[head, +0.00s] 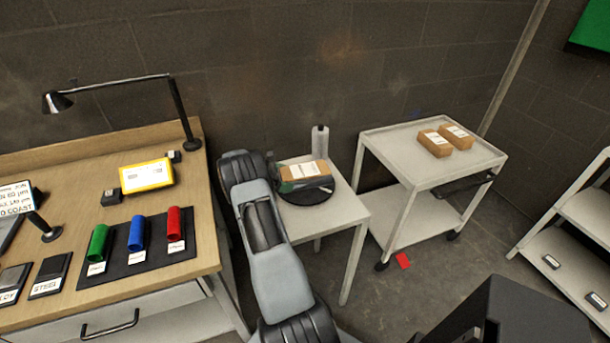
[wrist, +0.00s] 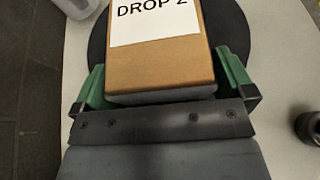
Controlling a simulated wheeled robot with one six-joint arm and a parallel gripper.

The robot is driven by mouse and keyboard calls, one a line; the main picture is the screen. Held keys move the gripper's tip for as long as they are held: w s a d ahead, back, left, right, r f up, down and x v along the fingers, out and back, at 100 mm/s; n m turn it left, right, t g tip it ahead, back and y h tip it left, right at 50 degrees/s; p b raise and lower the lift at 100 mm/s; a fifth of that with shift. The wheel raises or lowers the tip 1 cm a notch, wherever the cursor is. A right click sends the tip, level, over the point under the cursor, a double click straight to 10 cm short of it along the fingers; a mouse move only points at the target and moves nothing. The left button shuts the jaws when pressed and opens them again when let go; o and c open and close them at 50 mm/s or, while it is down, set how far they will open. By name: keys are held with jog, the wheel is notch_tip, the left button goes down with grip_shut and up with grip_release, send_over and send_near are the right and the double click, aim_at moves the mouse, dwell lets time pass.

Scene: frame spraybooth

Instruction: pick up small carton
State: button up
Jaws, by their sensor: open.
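A small brown carton (head: 305,172) with a white label lies on a black round disc (head: 307,198) on the small white table (head: 345,208). In the wrist view the carton (wrist: 160,70) fills the upper middle, and its label reads "DROP" and a cut-off character. My gripper (wrist: 165,88) is open, with one green finger at each side of the carton's near end. Whether the fingers touch its sides cannot be told. The carton's far end is outside the wrist view, and my arm covers part of the small table in the head view.
A white bottle (head: 320,142) stands behind the carton. Two more brown cartons (head: 435,143) (head: 457,137) sit on a grey trolley (head: 390,142) to the right. A wooden bench (head: 207,235) with a lamp (head: 180,110) and coloured cylinders stands left. A red patch (head: 402,260) lies on the floor.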

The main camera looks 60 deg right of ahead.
jog(key=shift+x, duration=0.9)
jog(key=c, duration=0.9)
jog(key=shift+r, duration=0.1)
jog(key=shift+c, duration=0.6)
jog(key=shift+r, duration=0.1)
